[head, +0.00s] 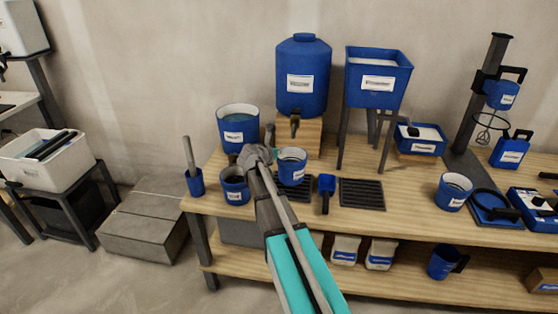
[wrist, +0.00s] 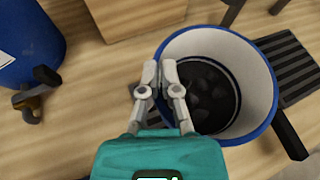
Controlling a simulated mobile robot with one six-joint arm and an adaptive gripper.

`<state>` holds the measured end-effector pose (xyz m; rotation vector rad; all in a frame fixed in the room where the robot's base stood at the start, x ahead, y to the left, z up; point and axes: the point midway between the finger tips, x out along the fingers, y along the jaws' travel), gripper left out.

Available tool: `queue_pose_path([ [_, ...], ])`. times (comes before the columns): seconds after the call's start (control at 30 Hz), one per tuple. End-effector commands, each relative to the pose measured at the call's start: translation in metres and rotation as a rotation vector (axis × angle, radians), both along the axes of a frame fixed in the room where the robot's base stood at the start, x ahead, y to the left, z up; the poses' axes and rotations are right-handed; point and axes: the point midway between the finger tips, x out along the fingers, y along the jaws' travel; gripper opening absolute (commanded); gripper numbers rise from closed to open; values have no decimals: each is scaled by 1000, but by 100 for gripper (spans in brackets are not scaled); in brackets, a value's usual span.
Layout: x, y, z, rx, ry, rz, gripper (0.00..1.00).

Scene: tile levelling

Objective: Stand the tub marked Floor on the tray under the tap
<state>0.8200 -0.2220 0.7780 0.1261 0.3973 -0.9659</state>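A blue tub with a white inside (head: 292,167) hangs or stands at the left dark slatted tray (head: 291,194), in front of the tank's tap (head: 294,127). Its label is too small to read surely. In the wrist view the tub (wrist: 245,75) holds dark lumps. My gripper (head: 267,150) is at its left rim; in the wrist view the gripper (wrist: 160,73) has its fingers close together on the tub's wall, one each side. The tub hides most of the tray, and I cannot tell whether its base touches it.
The blue tank (head: 303,80) stands on a wooden block behind. A hopper (head: 378,78) on legs stands to the right, with a second slatted tray (head: 362,194). A blue-headed tool (head: 326,190) lies between the trays. Tubs (head: 238,130) and (head: 235,187) are at left.

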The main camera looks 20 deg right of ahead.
Motion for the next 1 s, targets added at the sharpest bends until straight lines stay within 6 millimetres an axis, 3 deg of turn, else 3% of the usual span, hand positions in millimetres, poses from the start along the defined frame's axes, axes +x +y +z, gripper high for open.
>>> queue_pose_path([
  [0.4,3,-1,-32,-3,1,1,0],
  [0.97,3,-1,-35,-3,1,1,0],
  [1.0,3,0,-36,0,0,1,7],
])
